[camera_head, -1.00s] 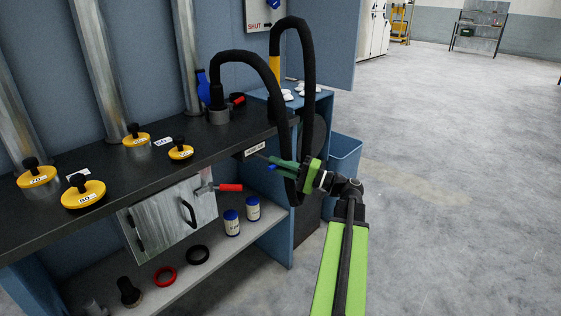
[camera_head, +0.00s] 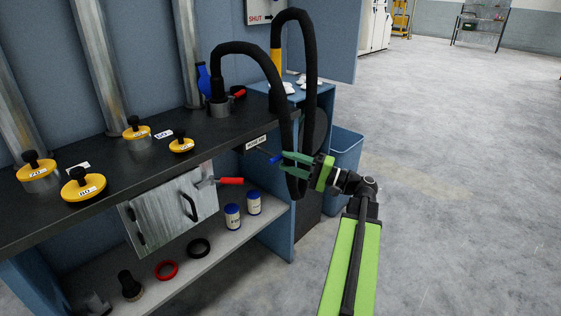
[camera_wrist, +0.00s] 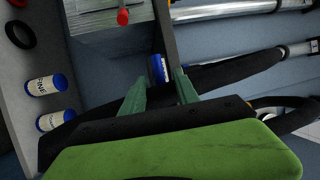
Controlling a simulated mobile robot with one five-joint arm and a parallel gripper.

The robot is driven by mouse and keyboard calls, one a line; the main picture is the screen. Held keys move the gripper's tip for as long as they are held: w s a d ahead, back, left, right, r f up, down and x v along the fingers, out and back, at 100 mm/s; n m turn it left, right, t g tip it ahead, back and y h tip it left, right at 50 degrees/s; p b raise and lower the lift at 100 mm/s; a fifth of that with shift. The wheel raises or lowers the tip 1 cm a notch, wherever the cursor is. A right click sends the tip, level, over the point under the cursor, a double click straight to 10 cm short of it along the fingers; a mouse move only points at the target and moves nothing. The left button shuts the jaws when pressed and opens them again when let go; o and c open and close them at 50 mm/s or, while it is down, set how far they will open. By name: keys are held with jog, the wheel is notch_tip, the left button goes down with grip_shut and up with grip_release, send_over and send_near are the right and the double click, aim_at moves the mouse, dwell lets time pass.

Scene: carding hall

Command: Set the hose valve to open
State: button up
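The blue hose valve handle (camera_head: 276,159) sticks out on a thin rod from the bench front, beneath a white label (camera_head: 256,143) that seems to start with "HOSE". My gripper (camera_head: 284,163) is just right of the handle, its green fingers spread and pointing at it. In the wrist view the blue handle (camera_wrist: 159,68) appears between the open fingertips (camera_wrist: 158,82), near the left one. I cannot tell whether a finger touches it. The black hose (camera_head: 309,80) loops down past my gripper and partly hides it.
A metal door (camera_head: 165,215) with a red-handled lever (camera_head: 230,181) is left of the valve. Blue-capped jars (camera_head: 232,217) stand on the lower shelf. Yellow-topped caps (camera_head: 83,188) sit on the bench. A blue bin (camera_head: 345,160) stands behind my gripper. The floor at right is clear.

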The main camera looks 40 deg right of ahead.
jog(key=b+v, duration=0.2)
jog(key=v, duration=1.2)
jog(key=shift+s+f, duration=0.1)
jog(key=shift+f, duration=0.05)
